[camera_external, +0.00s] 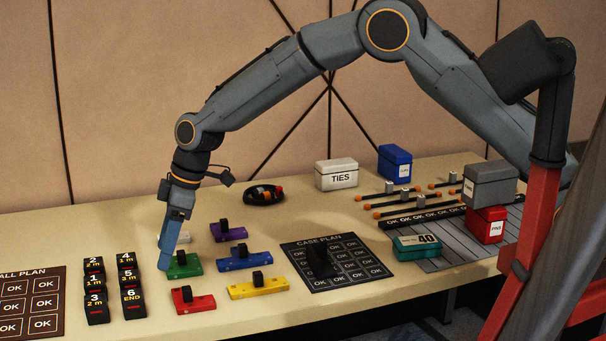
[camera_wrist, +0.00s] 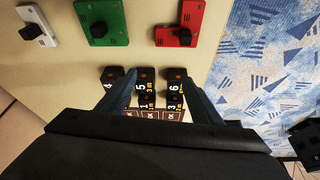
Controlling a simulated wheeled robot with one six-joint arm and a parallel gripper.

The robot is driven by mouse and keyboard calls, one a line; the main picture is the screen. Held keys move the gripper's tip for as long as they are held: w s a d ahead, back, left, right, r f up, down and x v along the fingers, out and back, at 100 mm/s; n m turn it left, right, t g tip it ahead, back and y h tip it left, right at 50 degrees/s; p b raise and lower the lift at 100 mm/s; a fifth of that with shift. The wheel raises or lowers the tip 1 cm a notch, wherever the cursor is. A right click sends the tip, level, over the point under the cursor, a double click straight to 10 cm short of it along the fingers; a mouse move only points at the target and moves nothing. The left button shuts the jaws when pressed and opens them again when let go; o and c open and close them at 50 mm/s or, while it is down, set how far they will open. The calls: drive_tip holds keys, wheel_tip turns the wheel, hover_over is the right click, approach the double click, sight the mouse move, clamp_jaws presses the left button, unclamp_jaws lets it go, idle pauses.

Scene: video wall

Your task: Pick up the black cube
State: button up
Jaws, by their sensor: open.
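Several black cube-like blocks with white numbers stand in two columns on the table, left of my gripper (camera_external: 165,266) in the external view. Blocks 5 (camera_external: 131,280), 6 (camera_external: 133,304) and 4 (camera_external: 126,262) form the nearer column to it. In the wrist view, block 5 (camera_wrist: 146,75) shows between the fingers of my gripper (camera_wrist: 159,80), with block 6 (camera_wrist: 173,75) by the right finger and block 4 (camera_wrist: 113,73) by the left. My gripper is open and empty, pointing down; its height above the table is unclear.
A green plate (camera_external: 191,271) with a black knob is right by the fingertips. Red (camera_external: 200,304), yellow (camera_external: 270,288), blue (camera_external: 236,264) and purple (camera_external: 238,236) plates lie to the right. A dark grid board (camera_external: 14,285) lies at left.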

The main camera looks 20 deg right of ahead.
drive_tip(key=n, duration=0.2)
hover_over(132, 295)
drive_tip(key=d, duration=0.2)
drive_tip(key=shift+w+d+f, duration=0.15)
drive_tip(key=shift+f, duration=0.65)
drive_tip(key=shift+p+x, duration=0.95)
drive_tip(key=shift+x, duration=2.65)
drive_tip(key=shift+d, duration=0.1)
drive_tip(key=shift+c, duration=0.4)
drive_tip(key=c, duration=1.1)
